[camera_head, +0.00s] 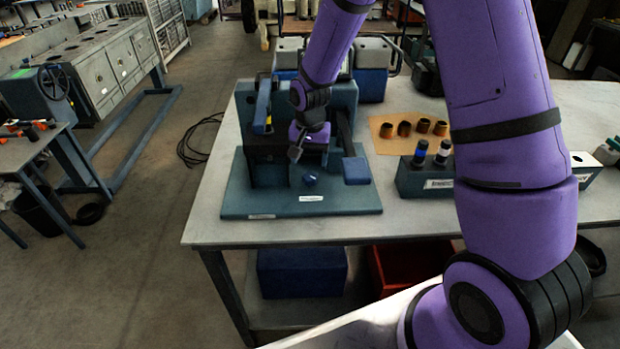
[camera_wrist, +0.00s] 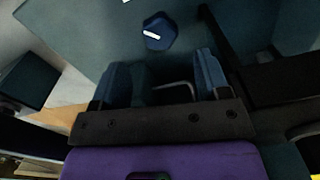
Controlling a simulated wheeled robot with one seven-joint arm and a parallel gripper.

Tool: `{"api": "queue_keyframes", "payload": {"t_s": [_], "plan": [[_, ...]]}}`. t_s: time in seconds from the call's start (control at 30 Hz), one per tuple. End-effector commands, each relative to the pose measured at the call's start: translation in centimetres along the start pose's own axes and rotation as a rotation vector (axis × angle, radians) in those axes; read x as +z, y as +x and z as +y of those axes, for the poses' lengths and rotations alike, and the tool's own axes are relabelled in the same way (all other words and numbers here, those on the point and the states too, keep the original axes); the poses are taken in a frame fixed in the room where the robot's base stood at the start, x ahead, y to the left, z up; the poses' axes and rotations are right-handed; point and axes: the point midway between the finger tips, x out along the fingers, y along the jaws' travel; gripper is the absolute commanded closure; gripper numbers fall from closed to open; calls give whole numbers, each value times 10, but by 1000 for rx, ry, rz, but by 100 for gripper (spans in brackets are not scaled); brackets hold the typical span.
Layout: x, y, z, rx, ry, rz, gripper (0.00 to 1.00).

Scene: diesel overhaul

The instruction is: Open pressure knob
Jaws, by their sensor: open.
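The pressure knob (camera_head: 310,180) is a small blue knob near the front middle of a blue-green base plate (camera_head: 250,206). It also shows in the wrist view as a dark blue knob (camera_wrist: 160,36) with a white pointer mark, beyond the fingertips. My gripper (camera_head: 295,153) is above and slightly behind the knob, apart from it. In the wrist view my gripper (camera_wrist: 162,72) is open, with its two blue fingers spread and nothing held between them; the knob is just past the gap.
A blue-green test stand (camera_head: 262,130) rises behind the knob, and a blue block (camera_head: 356,170) stands right of it. A rack (camera_head: 411,180) with dark cylinders and a tan mat (camera_head: 383,147) with several brown sleeves lie farther right. The table's front left (camera_head: 208,222) is bare.

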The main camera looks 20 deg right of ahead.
Motion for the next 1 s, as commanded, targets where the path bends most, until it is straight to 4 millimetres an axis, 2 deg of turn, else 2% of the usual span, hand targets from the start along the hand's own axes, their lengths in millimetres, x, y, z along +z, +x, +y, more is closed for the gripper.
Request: {"api": "queue_keyframes", "payload": {"t_s": [0.2,0.4,0.6,0.87,1.0], "plan": [[1,41,0,2,0,-3,31],[0,67,0,2,0,-2,31],[0,77,0,1,0,0,31],[0,78,0,0,0,0,31],[0,78,0,0,0,0,60]]}}
